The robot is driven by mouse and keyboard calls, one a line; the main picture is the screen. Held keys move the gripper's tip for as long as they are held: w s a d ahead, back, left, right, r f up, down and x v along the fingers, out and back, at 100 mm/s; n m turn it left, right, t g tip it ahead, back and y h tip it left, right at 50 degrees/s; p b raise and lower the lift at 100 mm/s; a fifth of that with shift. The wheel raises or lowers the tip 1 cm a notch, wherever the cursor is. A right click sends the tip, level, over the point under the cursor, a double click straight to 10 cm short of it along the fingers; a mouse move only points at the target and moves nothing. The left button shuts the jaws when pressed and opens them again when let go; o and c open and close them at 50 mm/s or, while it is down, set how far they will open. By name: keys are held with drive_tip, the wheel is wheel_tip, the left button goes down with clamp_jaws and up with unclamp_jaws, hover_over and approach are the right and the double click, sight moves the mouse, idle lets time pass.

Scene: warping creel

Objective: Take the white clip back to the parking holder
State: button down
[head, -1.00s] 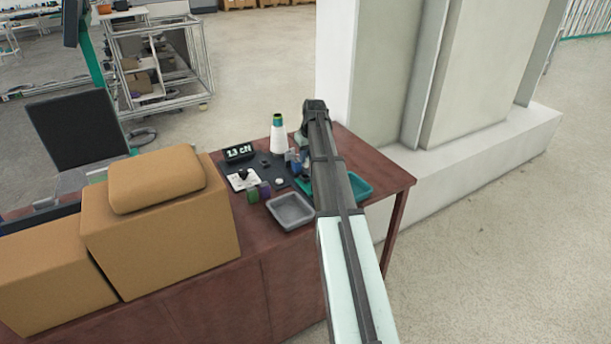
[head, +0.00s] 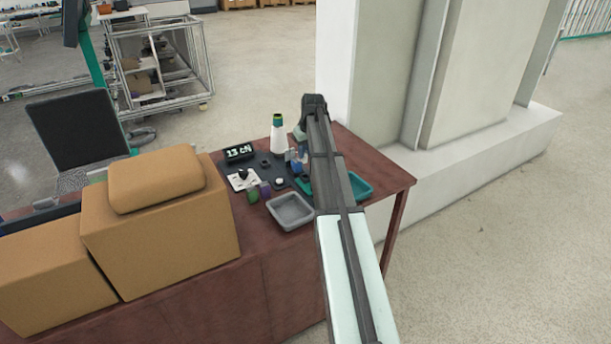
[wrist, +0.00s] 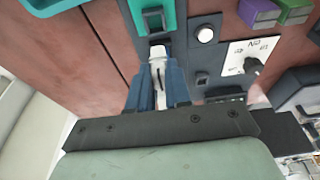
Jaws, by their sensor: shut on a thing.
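My gripper (wrist: 158,88) shows in the wrist view with its blue fingers shut on the white clip (wrist: 157,52). A small dark block (wrist: 201,79) is to the right of the fingers. I cannot tell which dark part is the parking holder. In the head view my gripper (head: 297,163) is small and partly hidden by my arm, beside the teal tray (head: 361,187).
A white cone (head: 278,138), a display (head: 239,152), a white dial plate (head: 243,179) and a grey tray (head: 290,211) are close by on the brown table (head: 385,172). Purple (wrist: 258,12) and green (wrist: 295,10) pieces lie right of the teal tray. Cardboard boxes (head: 160,240) stand at left.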

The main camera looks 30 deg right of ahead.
drive_tip(key=w+a, duration=0.2)
drive_tip(key=w, duration=0.5)
drive_tip(key=shift+a, duration=0.3)
drive_tip(key=shift+w, duration=0.1)
drive_tip(key=w, duration=0.7)
drive_tip(key=shift+w, duration=0.35)
drive_tip(key=shift+a, duration=0.1)
drive_tip(key=a, duration=0.4)
drive_tip(key=shift+w, duration=0.35)
idle(0.6)
